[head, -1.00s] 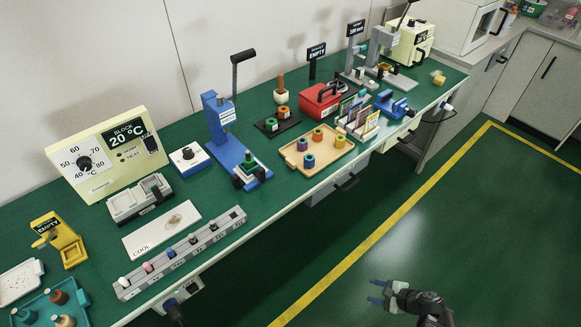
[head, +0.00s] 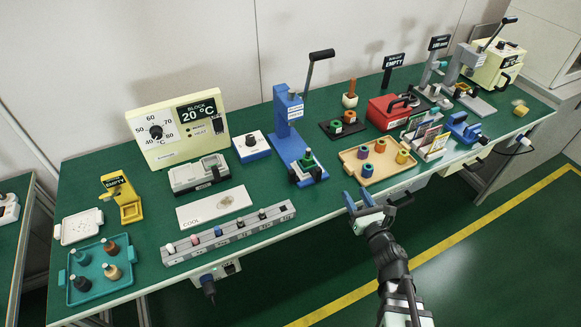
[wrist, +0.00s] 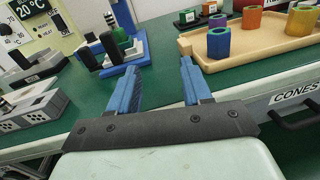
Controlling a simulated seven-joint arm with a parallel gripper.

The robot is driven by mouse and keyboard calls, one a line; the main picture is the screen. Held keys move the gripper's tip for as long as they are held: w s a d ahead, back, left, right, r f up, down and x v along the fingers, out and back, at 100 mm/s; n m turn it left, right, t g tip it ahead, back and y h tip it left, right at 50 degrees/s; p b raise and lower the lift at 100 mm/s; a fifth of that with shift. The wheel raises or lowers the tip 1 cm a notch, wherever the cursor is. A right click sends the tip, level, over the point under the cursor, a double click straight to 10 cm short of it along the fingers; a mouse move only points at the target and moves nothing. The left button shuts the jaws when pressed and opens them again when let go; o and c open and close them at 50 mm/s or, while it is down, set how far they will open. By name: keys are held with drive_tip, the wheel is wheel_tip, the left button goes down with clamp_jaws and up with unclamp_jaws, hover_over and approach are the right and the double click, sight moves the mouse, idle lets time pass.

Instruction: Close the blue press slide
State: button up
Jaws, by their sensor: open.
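The blue press (head: 287,126) stands on the green bench, a tall blue column with a raised black-handled lever. Its slide (head: 306,170) sits at the front end of the blue base, out in front of the column. It carries a green piece (head: 308,157) between dark upright parts. The wrist view shows the press base (wrist: 130,52) and its dark parts at upper left, beyond my left finger; the top of the column is out of that view. My gripper (head: 376,203) is open and empty, near the bench's front edge, right of and nearer than the slide, touching nothing visible.
A tan tray (head: 374,177) with coloured rings lies right of the press. A grey rack (head: 230,233) of small pieces lies to its left along the front edge. A white-and-blue dial box (head: 251,146) stands left of the column. Green bench surface shows between press and tray.

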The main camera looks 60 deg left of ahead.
sight(294, 173)
drive_tip(key=s+a+g, duration=0.1)
drive_tip(key=s, duration=0.3)
drive_tip(key=s+a+r+n, duration=0.1)
drive_tip(key=s, duration=0.4)
drive_tip(key=s+a+r+n+g, duration=0.1)
drive_tip(key=s+a, duration=0.1)
drive_tip(key=s, duration=0.2)
drive_tip(key=shift+s+r+g, duration=0.1)
drive_tip(key=shift+s+g, duration=0.1)
drive_tip(key=shift+g, duration=0.1)
drive_tip(key=a, duration=1.3)
drive_tip(key=shift+a, duration=0.3)
clamp_jaws()
